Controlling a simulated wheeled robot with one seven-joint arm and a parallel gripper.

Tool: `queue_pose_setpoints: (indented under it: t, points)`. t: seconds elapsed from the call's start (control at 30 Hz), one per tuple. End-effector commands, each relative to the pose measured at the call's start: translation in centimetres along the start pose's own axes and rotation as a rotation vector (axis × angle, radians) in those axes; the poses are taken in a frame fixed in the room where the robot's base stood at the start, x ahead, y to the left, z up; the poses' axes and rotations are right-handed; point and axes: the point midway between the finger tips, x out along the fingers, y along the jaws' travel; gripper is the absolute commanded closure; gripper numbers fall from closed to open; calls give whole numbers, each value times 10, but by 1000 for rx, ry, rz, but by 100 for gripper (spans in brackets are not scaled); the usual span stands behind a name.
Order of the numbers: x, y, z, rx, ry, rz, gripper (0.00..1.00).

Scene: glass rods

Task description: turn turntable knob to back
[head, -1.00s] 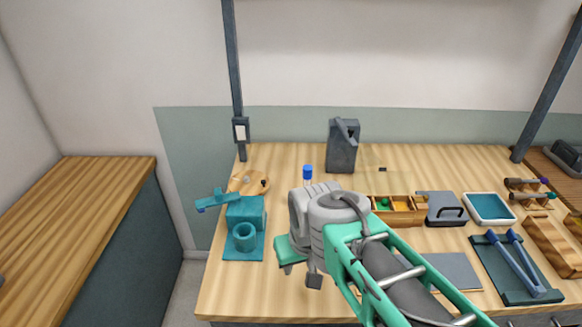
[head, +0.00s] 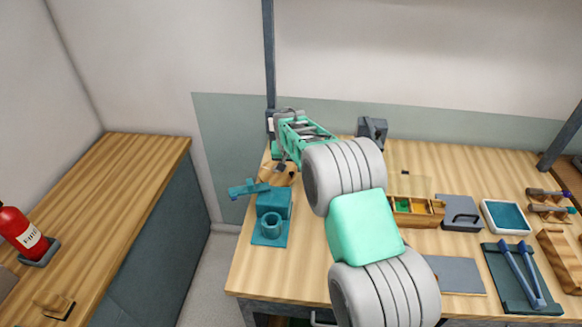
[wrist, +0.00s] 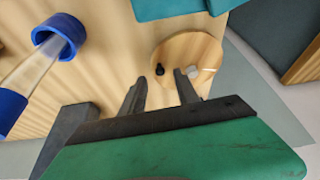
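The turntable is a round wooden disc (wrist: 200,50) in the wrist view, with a small black knob (wrist: 160,70) near its edge and a small pale piece (wrist: 193,72) beside my right finger. In the head view the turntable (head: 284,181) is at the back left of the bench, partly hidden by my arm. My gripper (wrist: 160,84) is open and empty. Its two dark fingers point at the disc, and the black knob shows in the gap between the fingertips. I cannot tell whether a finger touches the disc or the pale piece.
A teal block fixture (head: 273,204) stands just in front of the turntable. In the wrist view, a clear tube with blue ends (wrist: 62,36) is to the left. A dark grey can (head: 373,131) stands at the back. A compartment box (head: 416,212) is to the right.

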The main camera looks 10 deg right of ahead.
Motion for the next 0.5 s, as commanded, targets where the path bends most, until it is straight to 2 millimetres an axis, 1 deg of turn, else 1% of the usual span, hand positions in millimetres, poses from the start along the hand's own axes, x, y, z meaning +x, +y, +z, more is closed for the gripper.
queue_pose_setpoints:
  t: [0.1,0.2,0.47,0.5]
  points:
    - [18,0,-1,0,-1,0,63]
    - [28,0,-1,0,1,0,63]
    - [30,0,-1,0,2,-1,63]
    - [30,0,-1,0,2,-1,66]
